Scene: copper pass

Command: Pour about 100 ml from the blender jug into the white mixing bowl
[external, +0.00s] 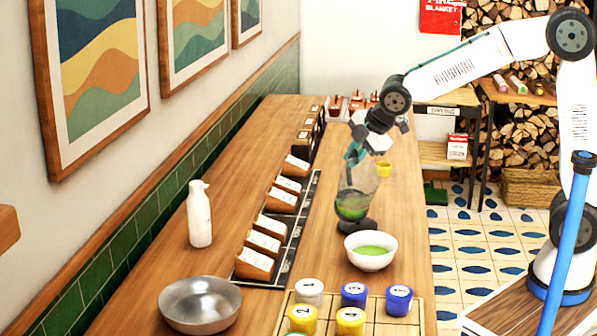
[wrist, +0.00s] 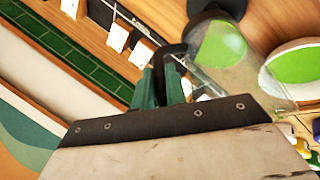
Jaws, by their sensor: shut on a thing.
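The clear blender jug (external: 353,190) is near the middle of the counter, with green liquid low inside it and a dark base (external: 355,226) below. It also shows in the wrist view (wrist: 240,68), its green content visible through the wall. My gripper (external: 355,153) is shut on the jug at its upper part; the wrist view shows the green fingers (wrist: 160,85) at a dark handle. The jug looks about upright or slightly tilted. The white mixing bowl (external: 371,262) stands in front and to the right of the jug, with green liquid in it; its rim also shows in the wrist view (wrist: 277,52).
Several numbered jars (external: 353,295) stand on a wooden grid in front of the bowl. A row of wooden card holders (external: 254,264) runs along the left. A metal bowl (external: 200,304) and white bottle (external: 199,214) stand further left.

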